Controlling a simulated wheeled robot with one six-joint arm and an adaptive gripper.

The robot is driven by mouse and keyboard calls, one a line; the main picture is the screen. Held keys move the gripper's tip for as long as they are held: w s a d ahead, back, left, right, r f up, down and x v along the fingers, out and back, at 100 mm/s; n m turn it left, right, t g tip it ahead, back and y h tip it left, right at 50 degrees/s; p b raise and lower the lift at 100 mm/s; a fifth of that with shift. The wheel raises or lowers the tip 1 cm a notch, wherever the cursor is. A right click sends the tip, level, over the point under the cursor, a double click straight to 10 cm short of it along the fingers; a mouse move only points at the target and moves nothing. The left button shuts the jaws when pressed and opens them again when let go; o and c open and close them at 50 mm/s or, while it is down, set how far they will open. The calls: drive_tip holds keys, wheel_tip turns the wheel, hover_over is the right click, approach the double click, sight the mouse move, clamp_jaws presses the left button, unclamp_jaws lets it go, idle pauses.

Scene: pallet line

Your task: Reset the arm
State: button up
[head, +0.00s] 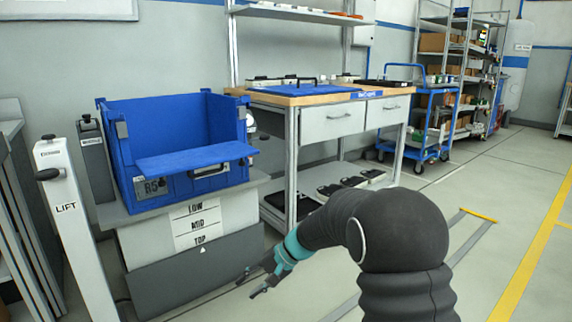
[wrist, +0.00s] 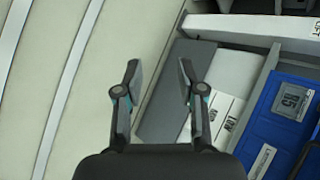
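My gripper (head: 256,281) is open and empty in the head view, low in front of the lift stand. My arm reaches out from the lower right of that view and bends down to the left. In the wrist view my gripper (wrist: 158,85) shows its two fingers apart, with nothing between them but the floor and the edge of the grey stand behind. The fingers look clear of everything around them.
A blue bin (head: 180,127) with its front flap down sits on the lift stand (head: 143,243), left of my gripper. A lift post (head: 72,220) stands at the left. A workbench (head: 330,120) and a blue cart (head: 416,135) stand behind. The floor at right is clear.

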drive_tip(key=s+d+r+n+t+h+p, duration=0.15)
drive_tip(key=s+d+r+h, duration=0.35)
drive_tip(key=s+d, duration=0.65)
drive_tip(key=s+d+r+n+t+h+p, duration=0.1)
drive_tip(key=s+d+r+h+p, duration=0.2)
drive_tip(key=s+d+r, duration=0.65)
drive_tip(key=s+d+r+t+h+p, duration=0.1)
drive_tip(key=s+d+r+t+p, duration=0.1)
drive_tip(key=s, duration=0.7)
wheel_tip(320, 180, up, 4)
drive_tip(key=shift+s+d+f+t+p, duration=0.2)
drive_tip(key=shift+d+t+p, duration=0.1)
drive_tip(key=shift+d+t, duration=0.55)
drive_tip(key=shift+w, duration=0.15)
